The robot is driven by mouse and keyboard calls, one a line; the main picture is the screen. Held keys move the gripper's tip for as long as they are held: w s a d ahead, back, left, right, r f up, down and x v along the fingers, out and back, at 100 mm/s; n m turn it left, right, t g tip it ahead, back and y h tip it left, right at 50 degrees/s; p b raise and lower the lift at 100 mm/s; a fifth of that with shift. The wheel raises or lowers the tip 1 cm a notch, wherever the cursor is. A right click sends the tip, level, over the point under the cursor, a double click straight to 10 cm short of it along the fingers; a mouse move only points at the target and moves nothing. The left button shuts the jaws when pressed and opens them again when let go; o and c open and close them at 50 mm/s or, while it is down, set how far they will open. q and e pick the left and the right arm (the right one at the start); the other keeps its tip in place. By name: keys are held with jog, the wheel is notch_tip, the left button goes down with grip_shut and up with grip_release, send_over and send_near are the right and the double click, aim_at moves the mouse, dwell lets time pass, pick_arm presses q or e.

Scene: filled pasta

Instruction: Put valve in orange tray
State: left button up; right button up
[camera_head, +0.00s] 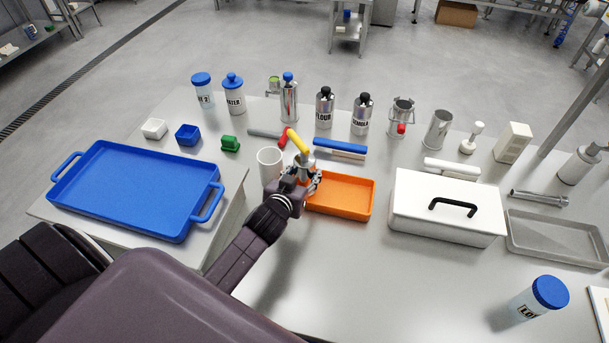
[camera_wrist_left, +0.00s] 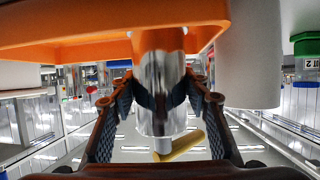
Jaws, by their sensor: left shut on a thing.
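The valve (camera_head: 306,159) is a shiny metal cylinder with a yellow handle, held upright at the left end of the orange tray (camera_head: 345,211). My left gripper (camera_head: 310,182) is shut on its metal body. In the left wrist view the fingers of my left gripper (camera_wrist_left: 161,105) close on both sides of the valve (camera_wrist_left: 159,75), and the orange tray (camera_wrist_left: 80,50) is right beside it. I cannot tell whether the valve touches the tray. The visible tray floor is empty. My right gripper is not in view.
A white cup (camera_head: 269,166) stands close left of my left gripper. A white box with a black handle (camera_head: 447,207) is right of the tray. A blue tray (camera_head: 130,190) lies at the left. Bottles and canisters line the back. The table's front middle is clear.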

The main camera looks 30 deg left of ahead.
pick_arm(q)
jog(key=shift+w+f, duration=0.1)
jog(key=shift+f, duration=0.3)
jog(key=o, duration=1.6)
jog(key=shift+f, duration=0.1)
jog(key=shift+o, duration=0.2)
jog(key=b+v, duration=0.1)
jog(key=v, duration=1.1)
jog(key=shift+d, duration=0.1)
